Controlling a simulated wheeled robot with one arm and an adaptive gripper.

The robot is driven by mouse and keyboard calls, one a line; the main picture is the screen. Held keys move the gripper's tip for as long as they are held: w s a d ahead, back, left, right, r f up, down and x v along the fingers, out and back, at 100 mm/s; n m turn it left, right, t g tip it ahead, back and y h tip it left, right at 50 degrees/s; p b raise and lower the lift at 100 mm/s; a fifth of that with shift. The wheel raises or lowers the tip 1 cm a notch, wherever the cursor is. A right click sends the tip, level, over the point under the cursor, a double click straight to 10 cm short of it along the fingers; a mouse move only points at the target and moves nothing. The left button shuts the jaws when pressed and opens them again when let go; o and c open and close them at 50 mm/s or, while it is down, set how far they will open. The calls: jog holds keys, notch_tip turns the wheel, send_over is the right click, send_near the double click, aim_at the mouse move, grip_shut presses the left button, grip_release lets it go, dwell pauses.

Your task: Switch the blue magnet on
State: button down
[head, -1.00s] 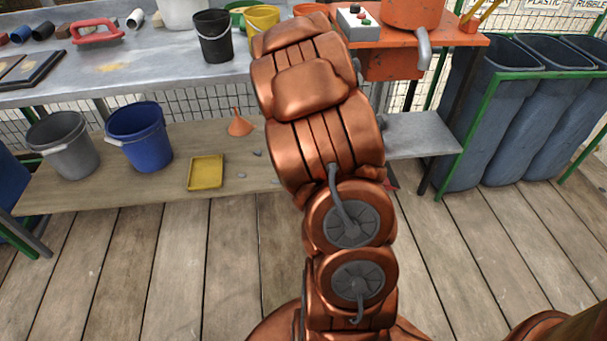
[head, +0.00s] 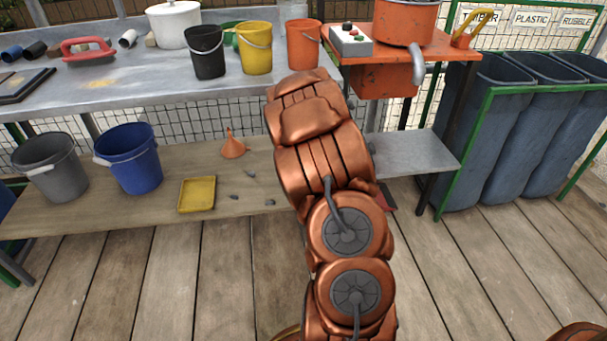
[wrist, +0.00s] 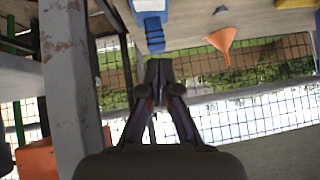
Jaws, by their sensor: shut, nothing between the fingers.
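In the wrist view, a blue block-like thing (wrist: 150,18) with dark ribbed parts sits on the wooden lower shelf at the top. It may be the blue magnet, but I cannot make out a switch on it. My gripper (wrist: 158,75) is shut and empty, its dark fingers together. Its tips appear just below the blue thing in the picture, apart from it as far as I can tell. In the head view, my copper arm hides the gripper and the blue thing.
An orange funnel (head: 233,146), a yellow tray (head: 197,195), a blue bucket (head: 130,160) and a grey bucket (head: 50,168) are on the lower shelf (head: 100,203). The grey bench (head: 140,75) above it is an overhead obstacle. A grey post (wrist: 68,90) stands close to the gripper.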

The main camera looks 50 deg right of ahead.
jog(key=b+x, duration=0.2)
jog(key=x, duration=0.6)
jog(key=shift+f+b, duration=0.3)
jog(key=shift+a+f+b, duration=0.1)
jog(key=shift+f+b, duration=0.45)
jog(key=shift+f, duration=0.35)
jog(key=shift+w+a+f+b, duration=0.15)
jog(key=shift+f+b, duration=0.3)
jog(key=shift+f, duration=0.45)
jog(key=shift+w+a+f+h+b, duration=0.15)
jog(key=shift+f+h+b, duration=0.15)
jog(key=shift+f+b, duration=0.35)
jog(key=shift+r, duration=0.4)
